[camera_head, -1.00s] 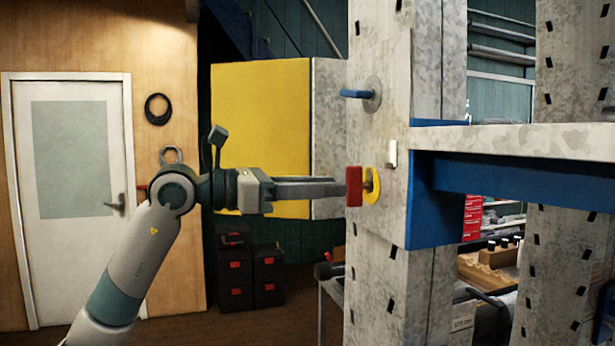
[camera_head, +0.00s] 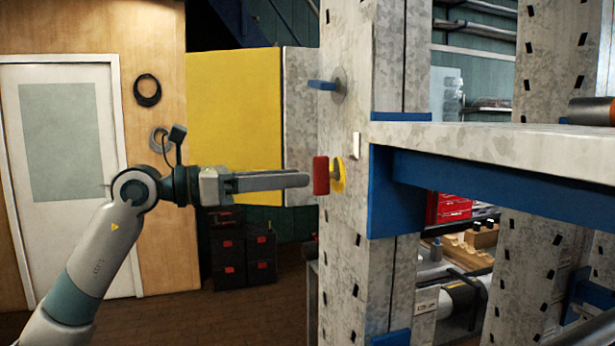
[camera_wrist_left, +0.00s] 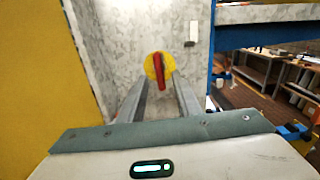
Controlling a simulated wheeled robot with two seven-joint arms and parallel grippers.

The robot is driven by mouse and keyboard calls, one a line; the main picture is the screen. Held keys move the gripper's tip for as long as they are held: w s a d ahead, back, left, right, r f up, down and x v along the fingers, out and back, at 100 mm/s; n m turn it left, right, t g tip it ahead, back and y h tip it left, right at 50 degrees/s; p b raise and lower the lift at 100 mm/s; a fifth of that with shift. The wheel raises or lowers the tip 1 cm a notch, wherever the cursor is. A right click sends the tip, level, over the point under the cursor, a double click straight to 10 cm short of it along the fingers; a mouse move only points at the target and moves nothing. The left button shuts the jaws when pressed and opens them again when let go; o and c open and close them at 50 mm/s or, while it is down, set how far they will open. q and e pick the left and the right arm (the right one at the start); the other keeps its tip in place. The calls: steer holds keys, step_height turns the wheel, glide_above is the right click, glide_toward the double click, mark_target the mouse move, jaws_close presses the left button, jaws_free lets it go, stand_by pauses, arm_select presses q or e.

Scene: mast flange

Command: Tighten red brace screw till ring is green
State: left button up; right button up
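The red brace screw (camera_head: 320,175) has a bar-shaped head and stands out from the grey metal post. A yellow ring (camera_head: 339,177) lies around its base on the post. In the left wrist view the red head (camera_wrist_left: 159,70) stands roughly upright in front of the yellow ring (camera_wrist_left: 150,66). My left gripper (camera_head: 306,180) points at the screw, its fingertips just short of the red head. In the wrist view its two fingers are apart, with the head seen between their tips and nothing gripped. My right gripper is not in view.
A blue handle (camera_head: 322,85) on a round plate sticks out of the post above the screw. A blue beam (camera_head: 490,187) under a pale shelf (camera_head: 500,146) runs right from the post. A yellow panel (camera_head: 235,125) stands behind my left arm. Dark boxes (camera_head: 228,258) sit on the floor.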

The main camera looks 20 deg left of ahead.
mark_target(314, 176)
arm_select(q)
steer(key=shift+p+x, duration=1.45)
steer(key=shift+x, duration=1.65)
steer(key=shift+w+d, duration=0.1)
steer(key=shift+w, duration=0.1)
steer(key=shift+c, duration=0.7)
jaws_close()
